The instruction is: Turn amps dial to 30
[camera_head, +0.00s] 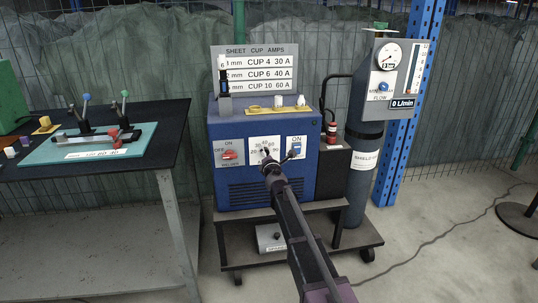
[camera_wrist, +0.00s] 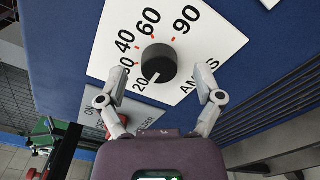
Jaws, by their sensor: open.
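The amps dial is a round black knob (camera_wrist: 159,63) on a white scale plate (camera_wrist: 205,62) marked 20 to 90 in the wrist view. A short white mark on the knob points down-left, toward the 20. In the head view the scale plate (camera_head: 276,143) is on the front of a blue machine (camera_head: 245,192), and my arm partly hides the knob. My gripper (camera_wrist: 160,98) is open and empty. Its two fingers are apart below the knob, one to each side, and do not appear to touch it. It also shows in the head view (camera_head: 269,161).
A chart (camera_head: 255,72) stands above the machine. A gas cylinder (camera_head: 361,175) is to the right. A dark table (camera_head: 90,170) is at left.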

